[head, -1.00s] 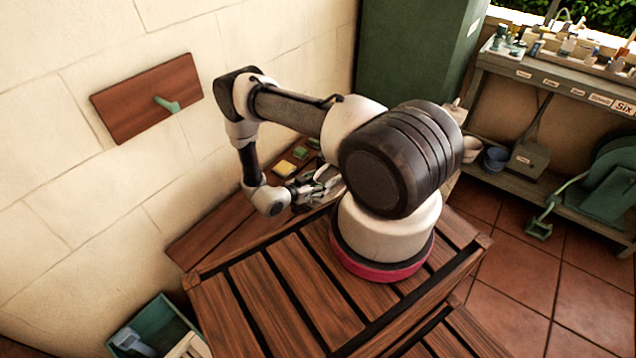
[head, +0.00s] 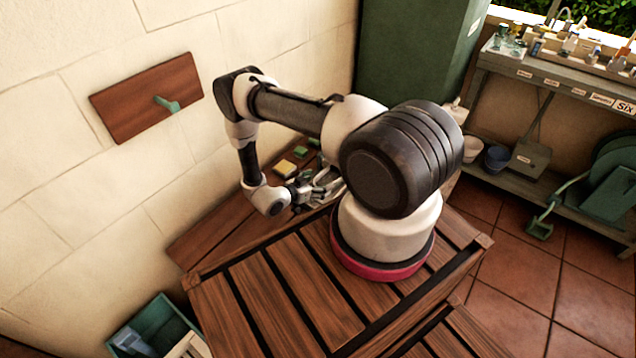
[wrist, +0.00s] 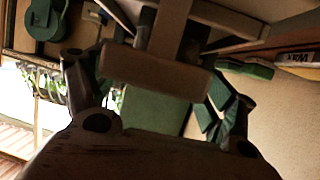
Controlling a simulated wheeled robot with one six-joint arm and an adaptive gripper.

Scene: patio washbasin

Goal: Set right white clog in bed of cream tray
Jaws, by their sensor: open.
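My gripper (head: 328,186) is open, low over the far part of the wooden slatted surface, partly behind my own arm in the head view. In the wrist view its two fingers stand apart (wrist: 158,88). A dim, blunt bar-like thing (wrist: 155,75) shows between them; I cannot tell what it is or whether it touches them. I cannot make out a white clog or a cream tray for certain in either view.
A yellow and green sponge (head: 285,168) and small green pieces lie by the wall beyond my gripper. A green crate (head: 150,325) stands at lower left. A wall board with a green peg (head: 148,97) is at left. A loaded shelf (head: 560,85) stands at right.

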